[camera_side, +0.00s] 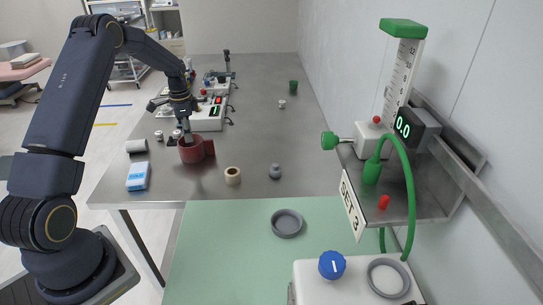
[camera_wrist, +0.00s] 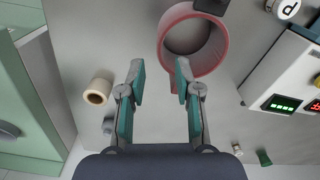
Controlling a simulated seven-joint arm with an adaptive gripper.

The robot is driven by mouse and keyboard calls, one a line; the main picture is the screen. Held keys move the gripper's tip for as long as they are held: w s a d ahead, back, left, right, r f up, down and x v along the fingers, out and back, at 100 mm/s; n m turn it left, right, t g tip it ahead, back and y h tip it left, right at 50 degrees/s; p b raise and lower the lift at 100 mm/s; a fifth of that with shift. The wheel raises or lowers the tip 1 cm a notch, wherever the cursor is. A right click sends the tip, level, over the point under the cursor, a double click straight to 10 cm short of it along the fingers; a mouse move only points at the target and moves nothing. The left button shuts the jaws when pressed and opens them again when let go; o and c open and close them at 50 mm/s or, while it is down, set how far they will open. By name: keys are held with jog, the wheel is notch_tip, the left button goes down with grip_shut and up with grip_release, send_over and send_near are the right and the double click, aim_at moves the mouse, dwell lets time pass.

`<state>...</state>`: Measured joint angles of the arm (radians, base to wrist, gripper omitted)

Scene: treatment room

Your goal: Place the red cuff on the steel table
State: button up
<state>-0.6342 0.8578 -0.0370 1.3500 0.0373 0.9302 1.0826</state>
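The red cuff (camera_side: 192,153) is a dark red ring with a flap on its right side. In the side view it appears to rest upright on the steel table (camera_side: 255,120). In the wrist view the cuff (camera_wrist: 165,45) is seen from above as an open ring, beyond and to the right of the fingertips. My gripper (camera_side: 186,138) points down at the cuff's top. In the wrist view my gripper (camera_wrist: 160,72) has its two fingers apart, with the right fingertip overlapping the cuff's lower edge. Whether it touches the cuff cannot be told.
A tan roll (camera_side: 232,176) and a small grey knob-like object (camera_side: 275,171) are right of the cuff. A blue-white box (camera_side: 138,176) and a grey cylinder (camera_side: 137,146) are left. A white device (camera_side: 208,118) stands behind. A green mat (camera_side: 235,250) with a grey ring (camera_side: 287,224) lies in front.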

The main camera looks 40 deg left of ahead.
jog(key=r, duration=0.3)
jog(key=shift+w+d+r, duration=0.1)
jog(key=shift+d+r, duration=0.1)
jog(key=shift+r, duration=0.15)
jog(key=s+d+r+n+t+y, duration=0.1)
jog(key=s+d+r, duration=0.2)
jog(key=d+r, duration=0.55)
jog(key=s+d+r+n+t, duration=0.1)
jog(key=s+d+r+t, duration=0.15)
jog(key=d+r, duration=0.6)
jog(key=s+d+n+t, duration=0.1)
jog(key=s+d, duration=0.5)
jog(key=s, duration=0.2)
jog(key=s+d+r+n+t+h, duration=0.1)
jog(key=s+d+n, duration=0.1)
jog(key=s+d, duration=0.4)
jog(key=s, duration=0.3)
jog(key=shift+d+n, duration=0.2)
jog(key=shift+n, duration=0.1)
